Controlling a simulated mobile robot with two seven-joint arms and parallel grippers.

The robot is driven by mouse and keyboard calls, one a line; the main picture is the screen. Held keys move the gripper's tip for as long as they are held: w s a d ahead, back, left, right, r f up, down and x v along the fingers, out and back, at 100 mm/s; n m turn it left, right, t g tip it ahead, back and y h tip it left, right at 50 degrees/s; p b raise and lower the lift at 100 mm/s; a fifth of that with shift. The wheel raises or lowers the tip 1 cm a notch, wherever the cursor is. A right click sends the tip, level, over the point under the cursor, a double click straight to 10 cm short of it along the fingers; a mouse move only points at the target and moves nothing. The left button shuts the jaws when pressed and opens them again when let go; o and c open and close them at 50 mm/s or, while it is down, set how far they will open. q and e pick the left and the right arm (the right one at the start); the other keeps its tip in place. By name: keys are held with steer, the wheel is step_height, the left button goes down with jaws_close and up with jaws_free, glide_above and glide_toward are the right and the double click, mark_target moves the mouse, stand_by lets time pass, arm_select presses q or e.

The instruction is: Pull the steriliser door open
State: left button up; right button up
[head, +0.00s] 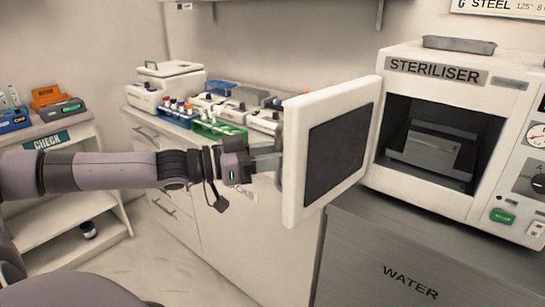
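The steriliser (455,195) is a white box at the right with a name label above its dark opening. Its white door (293,165) with a dark inner panel (338,150) is swung wide open toward the left, showing the chamber (397,115). A grey metal box (425,150) sits inside. My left gripper (274,160) is at the door's outer side, its fingers pointing at the door. The door's outer face and any handle are mostly hidden, so I cannot tell whether the fingers grip anything. My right gripper is out of view.
The steriliser stands on a grey cabinet (410,265) marked WATER. A metal tray (459,45) lies on top of it. Behind my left arm, a counter holds a green tube rack (220,131) and several devices. A shelf unit (60,215) stands at the left.

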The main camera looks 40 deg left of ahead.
arm_select(q)
steer(key=shift+w+d+f, duration=0.1)
steer(key=shift+f, duration=0.05)
steer(key=shift+s, duration=0.2)
steer(key=shift+f, duration=0.1)
steer(key=v, duration=0.7)
steer(key=shift+p, duration=0.4)
stand_by(0.7)
